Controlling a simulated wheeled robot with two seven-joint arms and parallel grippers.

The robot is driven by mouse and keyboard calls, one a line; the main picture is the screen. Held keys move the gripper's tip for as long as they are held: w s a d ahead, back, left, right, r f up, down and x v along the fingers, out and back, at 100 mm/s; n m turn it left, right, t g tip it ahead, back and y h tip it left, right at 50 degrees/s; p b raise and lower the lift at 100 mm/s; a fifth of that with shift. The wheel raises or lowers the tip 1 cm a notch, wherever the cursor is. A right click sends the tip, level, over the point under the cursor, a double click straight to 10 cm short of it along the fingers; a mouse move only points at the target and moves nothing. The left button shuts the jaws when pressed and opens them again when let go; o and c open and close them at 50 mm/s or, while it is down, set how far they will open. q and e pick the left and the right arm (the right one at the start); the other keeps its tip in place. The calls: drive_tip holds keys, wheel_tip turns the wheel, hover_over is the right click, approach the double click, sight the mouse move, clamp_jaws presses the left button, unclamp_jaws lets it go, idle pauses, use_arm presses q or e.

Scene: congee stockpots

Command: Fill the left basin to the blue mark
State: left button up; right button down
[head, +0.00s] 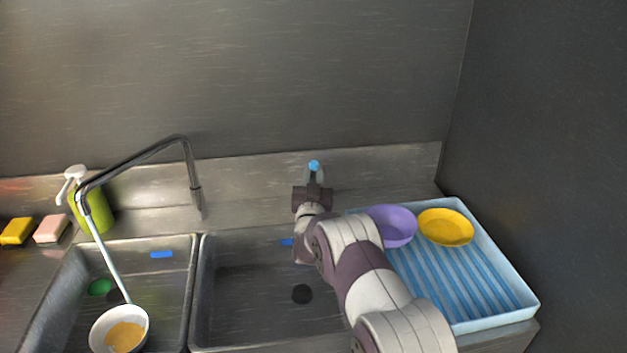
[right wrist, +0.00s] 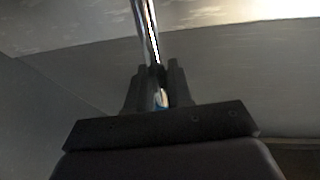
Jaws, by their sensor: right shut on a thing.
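The left basin (head: 180,290) has a blue mark (head: 162,254) on its far wall. The tap spout (head: 140,155) arches over this basin, and a pale thin stream (head: 108,255) runs from its end down to a white bowl (head: 95,334) with orange-yellow contents. I cannot tell the water level in the basin. My right gripper (head: 313,180) is shut on a blue-tipped tap lever (head: 314,165) behind the right basin. In the right wrist view, the fingers (right wrist: 160,85) close around it, with a little blue showing. My left gripper is not in view.
A green disc (head: 101,288) lies in the left basin. The right basin (head: 250,300) holds only a dark drain (head: 302,294). A blue rack (head: 470,290) carries purple (head: 393,226) and yellow (head: 445,227) bowls. A green bottle (head: 98,212) and sponges (head: 52,229) stand at left.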

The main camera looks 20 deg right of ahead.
drive_tip(key=shift+f, duration=0.1)
drive_tip(key=c, duration=1.2)
unclamp_jaws()
drive_tip(key=shift+o, duration=0.2)
drive_tip(key=shift+s+a+f, duration=0.15)
drive_tip(key=shift+s+a, duration=0.05)
drive_tip(key=shift+s, duration=0.15)
drive_tip(key=b+v, duration=0.1)
drive_tip(key=v, duration=1.1)
drive_tip(key=shift+b, duration=0.3)
